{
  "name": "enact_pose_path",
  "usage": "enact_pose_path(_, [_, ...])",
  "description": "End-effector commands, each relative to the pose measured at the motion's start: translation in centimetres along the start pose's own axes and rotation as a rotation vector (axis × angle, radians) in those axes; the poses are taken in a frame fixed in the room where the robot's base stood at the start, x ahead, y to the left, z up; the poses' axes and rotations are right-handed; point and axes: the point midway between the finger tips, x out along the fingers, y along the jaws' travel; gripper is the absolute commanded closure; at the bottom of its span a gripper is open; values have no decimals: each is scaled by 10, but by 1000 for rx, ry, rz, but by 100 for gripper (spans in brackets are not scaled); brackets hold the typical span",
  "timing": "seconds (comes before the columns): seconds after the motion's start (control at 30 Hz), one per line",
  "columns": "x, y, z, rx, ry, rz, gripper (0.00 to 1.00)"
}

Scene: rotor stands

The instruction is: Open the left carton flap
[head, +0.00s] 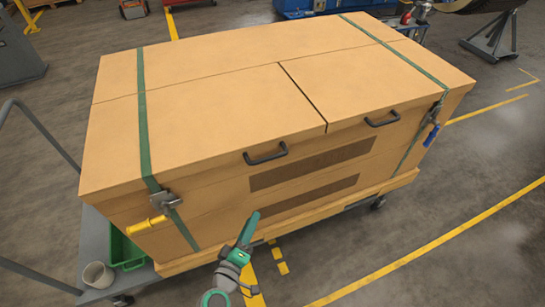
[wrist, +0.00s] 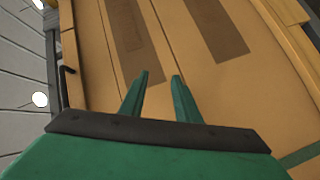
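A large tan carton (head: 200,65) stands in the middle of the head view, its lid closed. The left flap (head: 205,110) lies flat, with a black handle (head: 265,154) at its front edge. A seam parts it from the right flap (head: 370,80), which has its own black handle (head: 382,119). My gripper (head: 249,228) is low in front of the carton, apart from the handles. In the wrist view its fingers (wrist: 160,80) are apart and empty before the carton's front.
A green right strap (head: 395,50) runs to a buckle with a blue grip (head: 432,134). Floor at the right front is clear.

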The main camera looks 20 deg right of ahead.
Motion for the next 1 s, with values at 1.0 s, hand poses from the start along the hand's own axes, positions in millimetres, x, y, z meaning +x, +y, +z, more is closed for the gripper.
enact_pose_path(1.0, [40, 183, -77, 83, -305, 570, 71])
